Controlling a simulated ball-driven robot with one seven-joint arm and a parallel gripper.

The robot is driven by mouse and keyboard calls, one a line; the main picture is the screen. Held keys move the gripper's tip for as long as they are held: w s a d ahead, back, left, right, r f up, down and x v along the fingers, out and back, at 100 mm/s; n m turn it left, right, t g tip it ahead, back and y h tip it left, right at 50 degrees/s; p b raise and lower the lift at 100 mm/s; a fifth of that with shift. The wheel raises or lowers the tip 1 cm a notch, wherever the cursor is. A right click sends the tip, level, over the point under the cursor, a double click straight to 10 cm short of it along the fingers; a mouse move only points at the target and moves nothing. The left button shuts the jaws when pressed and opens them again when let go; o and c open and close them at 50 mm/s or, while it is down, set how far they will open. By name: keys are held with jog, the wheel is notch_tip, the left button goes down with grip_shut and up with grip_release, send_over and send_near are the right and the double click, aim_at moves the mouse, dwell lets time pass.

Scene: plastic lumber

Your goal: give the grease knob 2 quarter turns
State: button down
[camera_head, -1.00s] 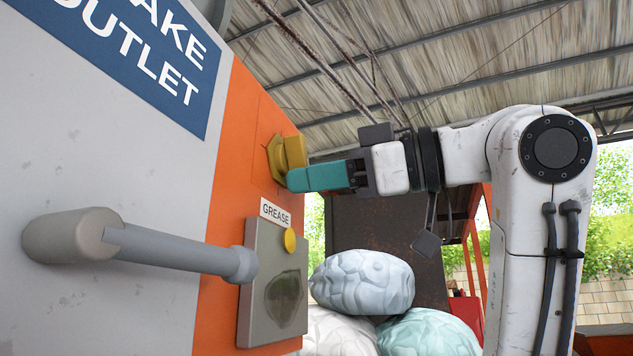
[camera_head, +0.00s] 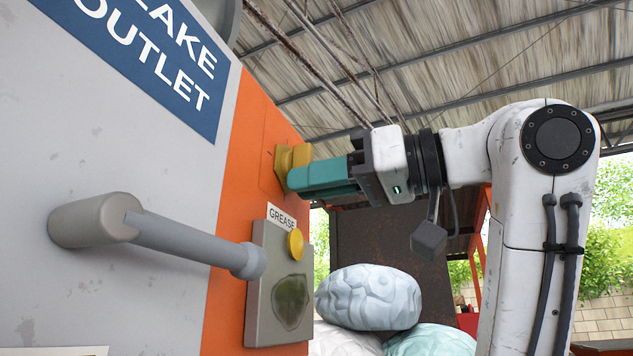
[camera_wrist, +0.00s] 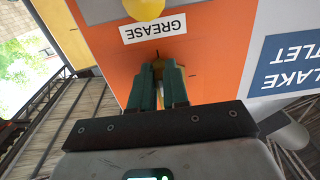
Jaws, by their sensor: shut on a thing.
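The mustard-yellow knob (camera_head: 294,157) sits on the orange panel above the white GREASE label (camera_head: 282,217). My gripper (camera_head: 291,177) has teal fingers shut on this knob, coming in from the right in the head view. In the wrist view my gripper (camera_wrist: 159,72) points at the orange panel, and the knob (camera_wrist: 158,64) shows between the fingertips, mostly hidden by them. The GREASE label (camera_wrist: 153,31) appears upside down there, with a short dark mark on the panel between it and the knob.
A round yellow part (camera_head: 295,242) sits on a grey plate (camera_head: 263,300) with a dark greenish patch, below the label. A grey bar handle (camera_head: 180,240) sticks out at the left. Pale wrapped bundles (camera_head: 368,297) are stacked below my arm.

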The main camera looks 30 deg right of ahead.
jog(key=shift+f, duration=0.15)
jog(key=c, duration=1.1)
grip_release()
jog(key=b+v, duration=0.2)
jog(key=v, duration=0.8)
jog(key=shift+s+d+b, duration=0.25)
jog(key=shift+s+b, duration=0.05)
jog(key=shift+b, duration=0.05)
